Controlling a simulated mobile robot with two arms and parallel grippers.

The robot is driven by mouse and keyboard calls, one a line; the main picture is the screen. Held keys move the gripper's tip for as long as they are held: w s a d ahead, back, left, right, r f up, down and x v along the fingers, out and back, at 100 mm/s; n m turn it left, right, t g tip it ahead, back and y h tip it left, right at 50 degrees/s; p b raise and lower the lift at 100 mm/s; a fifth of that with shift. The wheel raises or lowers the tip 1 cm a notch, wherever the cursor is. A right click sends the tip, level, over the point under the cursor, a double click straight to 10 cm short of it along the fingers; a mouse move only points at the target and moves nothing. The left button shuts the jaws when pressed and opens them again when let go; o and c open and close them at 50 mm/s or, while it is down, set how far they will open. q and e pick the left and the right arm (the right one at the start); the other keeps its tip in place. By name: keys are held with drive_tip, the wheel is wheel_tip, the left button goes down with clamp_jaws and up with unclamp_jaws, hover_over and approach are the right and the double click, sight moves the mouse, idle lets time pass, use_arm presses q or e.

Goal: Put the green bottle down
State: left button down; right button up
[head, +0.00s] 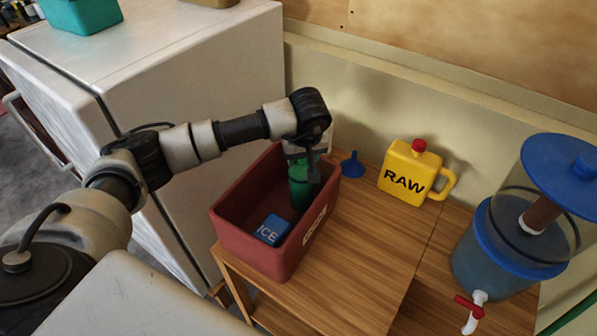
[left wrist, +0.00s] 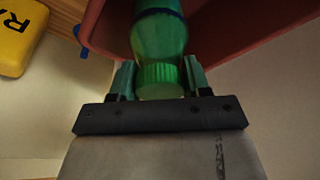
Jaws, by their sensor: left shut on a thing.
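The green bottle (head: 299,182) is inside the dark red crate (head: 254,253), upright or nearly so, near its back right end. My left gripper (head: 304,165) reaches down over that end of the crate and is shut on the bottle's upper part. In the left wrist view the bottle (left wrist: 160,50) sits between the two fingers of my left gripper (left wrist: 160,80), and the crate wall (left wrist: 230,25) shows behind it. Whether the bottle's base touches the crate floor is hidden. My right gripper is not in view.
A blue ICE block (head: 272,230) lies in the crate. The crate stands on a wooden table (head: 350,265). A blue funnel (head: 352,165), a yellow RAW jug (head: 412,172) and a blue-lidded water dispenser (head: 520,235) stand to the right. A white fridge (head: 190,80) is at left. The table front is clear.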

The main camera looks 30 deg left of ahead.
use_arm(q)
drive_tip(key=shift+f+p, duration=0.5)
drive_tip(key=shift+f, duration=1.7)
drive_tip(key=shift+c, duration=2.4)
unclamp_jaws()
drive_tip(key=shift+r, duration=0.1)
drive_tip(key=b+v, duration=0.3)
drive_tip(key=v, duration=0.9)
